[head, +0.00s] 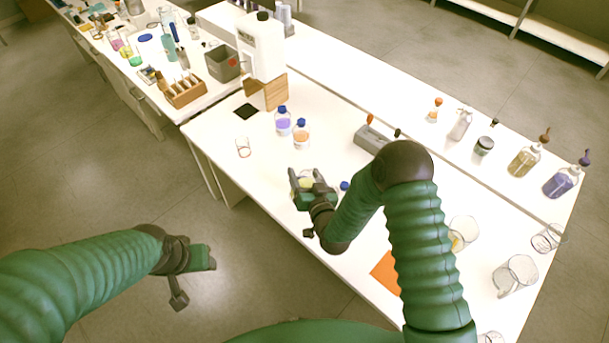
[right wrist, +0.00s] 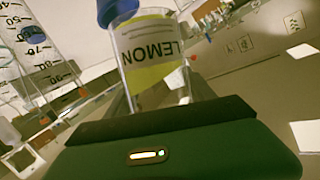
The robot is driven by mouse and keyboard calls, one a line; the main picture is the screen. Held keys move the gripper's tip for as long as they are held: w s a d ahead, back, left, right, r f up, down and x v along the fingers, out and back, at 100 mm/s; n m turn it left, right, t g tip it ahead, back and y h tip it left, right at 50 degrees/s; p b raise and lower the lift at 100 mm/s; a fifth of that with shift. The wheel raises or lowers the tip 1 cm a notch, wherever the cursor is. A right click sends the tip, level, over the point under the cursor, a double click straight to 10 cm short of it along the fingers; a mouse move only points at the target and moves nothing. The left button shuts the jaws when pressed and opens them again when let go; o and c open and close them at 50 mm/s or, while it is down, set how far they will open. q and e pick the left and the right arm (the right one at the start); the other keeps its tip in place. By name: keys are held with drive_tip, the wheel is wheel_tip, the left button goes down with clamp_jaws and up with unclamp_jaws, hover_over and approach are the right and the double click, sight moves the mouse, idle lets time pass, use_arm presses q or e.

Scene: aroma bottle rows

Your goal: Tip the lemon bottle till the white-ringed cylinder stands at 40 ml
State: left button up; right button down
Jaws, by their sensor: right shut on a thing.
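My right gripper (head: 306,180) is over the near edge of the white table in the head view. A clear graduated cylinder (right wrist: 30,45) with black marks stands left of the bottle in the right wrist view. Its ring colour and liquid level cannot be read. My left gripper (head: 205,257) hangs off the table at the lower left, its jaws unclear.
Two blue-capped bottles, one purple (head: 283,124) and one orange (head: 301,136), stand beyond the gripper. A small glass (head: 243,147) is left of them. A grey block (head: 372,138) is behind. An orange mat (head: 387,271) and glass beakers (head: 514,274) lie at right.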

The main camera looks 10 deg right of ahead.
drive_tip(key=shift+s+d+r+m+t+y, duration=0.1)
drive_tip(key=shift+d+r+m+t+y, duration=0.55)
drive_tip(key=shift+m, duration=0.75)
drive_tip(key=shift+d+r+m, duration=0.15)
drive_tip(key=shift+r+m, duration=0.45)
drive_tip(key=shift+m, duration=0.2)
drive_tip(key=shift+a+f+m+t+y+b, duration=0.2)
drive_tip(key=shift+f+m+t+y+b, duration=0.15)
drive_tip(key=shift+m+b, duration=0.4)
drive_tip(key=shift+a+f+m+t+b, duration=0.15)
drive_tip(key=shift+f+m+t+b, duration=0.15)
drive_tip(key=shift+m+b, duration=0.65)
idle(0.5)
drive_tip(key=shift+f+m+t+b, duration=0.4)
drive_tip(key=shift+f+m+b, duration=0.45)
drive_tip(key=shift+b, duration=1)
idle(0.4)
drive_tip(key=shift+d+r+m+t+b, duration=0.2)
drive_tip(key=shift+r+m+t+b, duration=0.15)
drive_tip(key=shift+m, duration=0.5)
idle(0.3)
